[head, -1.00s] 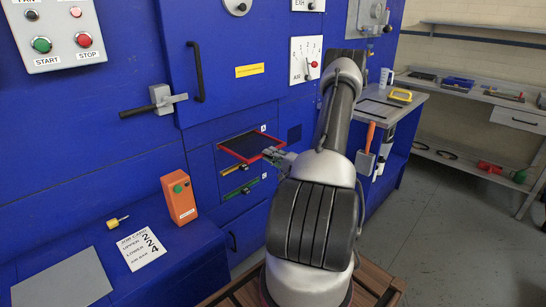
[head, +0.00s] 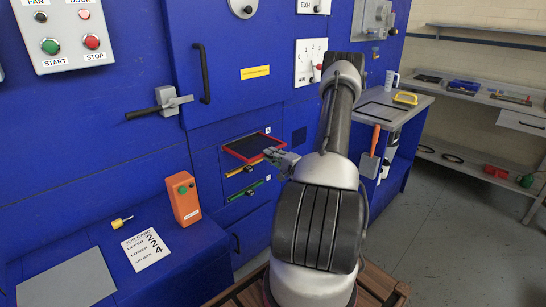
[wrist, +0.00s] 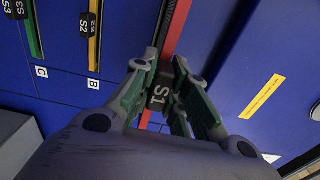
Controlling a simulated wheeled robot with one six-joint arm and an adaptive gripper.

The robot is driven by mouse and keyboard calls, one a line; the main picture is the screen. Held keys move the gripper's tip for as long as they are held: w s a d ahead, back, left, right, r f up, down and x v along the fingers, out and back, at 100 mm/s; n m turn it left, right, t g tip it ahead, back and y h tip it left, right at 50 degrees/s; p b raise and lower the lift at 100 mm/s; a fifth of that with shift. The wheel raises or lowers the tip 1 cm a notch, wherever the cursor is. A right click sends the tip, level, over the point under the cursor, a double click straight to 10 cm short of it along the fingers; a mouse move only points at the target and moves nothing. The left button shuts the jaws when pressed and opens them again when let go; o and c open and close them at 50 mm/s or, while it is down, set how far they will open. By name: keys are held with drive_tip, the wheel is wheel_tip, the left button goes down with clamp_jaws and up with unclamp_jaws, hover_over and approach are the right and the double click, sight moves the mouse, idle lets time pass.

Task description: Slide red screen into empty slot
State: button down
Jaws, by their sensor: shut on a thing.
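The red screen (head: 246,147) has a red frame and a dark mesh panel. In the head view it lies about level at the opening marked A on the blue machine front; how deep it sits is hard to tell. My gripper (head: 274,153) is shut on its front edge. In the wrist view my gripper (wrist: 162,92) closes around the dark tab marked S1 (wrist: 158,95), and the red frame edge (wrist: 177,28) runs up beyond the fingers. The inside of the slot is hidden.
Below are a yellow screen edge (head: 238,171) at B, tab S2 (wrist: 87,24), and a green one (head: 245,190) at C. An orange control box (head: 184,199) and job card (head: 146,249) are on the left ledge. A bench (head: 425,97) stands right.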

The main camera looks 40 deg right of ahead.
sight(247, 141)
drive_tip(key=shift+w+a, duration=0.2)
drive_tip(key=shift+w, duration=2.4)
drive_tip(key=shift+w+a, duration=0.25)
drive_tip(key=shift+w, duration=2.35)
drive_tip(key=shift+w+a, duration=0.2)
drive_tip(key=shift+w, duration=2.4)
drive_tip(key=c, duration=1.3)
unclamp_jaws()
drive_tip(key=shift+c, duration=0.2)
drive_tip(key=shift+s, duration=0.15)
drive_tip(key=s, duration=0.7)
drive_tip(key=s+d, duration=0.1)
drive_tip(key=s, duration=0.3)
drive_tip(key=shift+s+f, duration=0.1)
drive_tip(key=shift+s, duration=0.25)
